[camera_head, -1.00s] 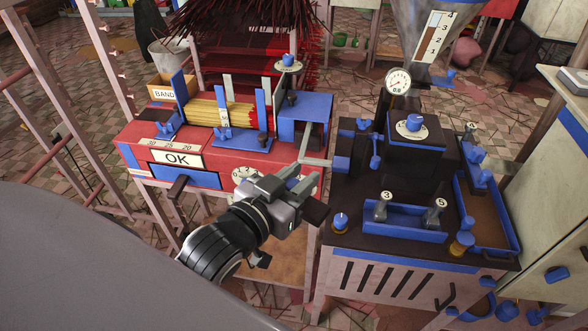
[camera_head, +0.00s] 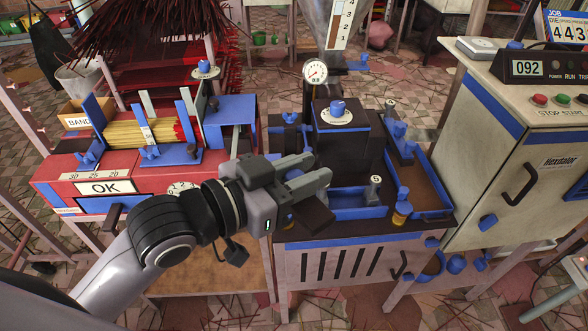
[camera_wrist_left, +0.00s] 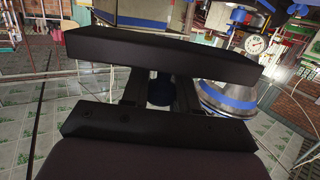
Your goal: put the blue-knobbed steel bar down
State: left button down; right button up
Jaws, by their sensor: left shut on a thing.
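My left gripper (camera_head: 318,170) is shut over the left front part of the dark-topped extruder bench (camera_head: 300,232). A small blue knob (camera_head: 293,175) shows between its jaws in the head view. A dark blue round piece (camera_wrist_left: 159,92) also shows between the fingers in the left wrist view. This seems to be the blue-knobbed steel bar; its steel part is hidden, and I cannot tell whether it touches anything. My right gripper is not in view.
A blue tray (camera_head: 345,213) with a 5-marked peg (camera_head: 375,184) stands just right of the gripper. The dark extruder block (camera_head: 341,145) is behind. The red bench (camera_head: 60,170) is left. A cream control cabinet (camera_head: 500,150) stands right.

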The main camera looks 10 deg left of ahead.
pick_arm(q)
jog(key=shift+w+d+f+m+g+h, duration=0.3)
jog(key=shift+d+f+m+g+h, duration=0.4)
jog(key=shift+m+g, duration=0.1)
jog(key=shift+w+d+f+m+g+h, duration=0.25)
jog(key=shift+d+f+m+g+h, duration=0.4)
jog(key=shift+g, duration=0.15)
jog(key=shift+w+d+f+m+g+h, duration=0.3)
jog(key=shift+d+f+m+g+h, duration=0.4)
jog(key=shift+m+g, duration=0.1)
jog(key=shift+d, duration=0.1)
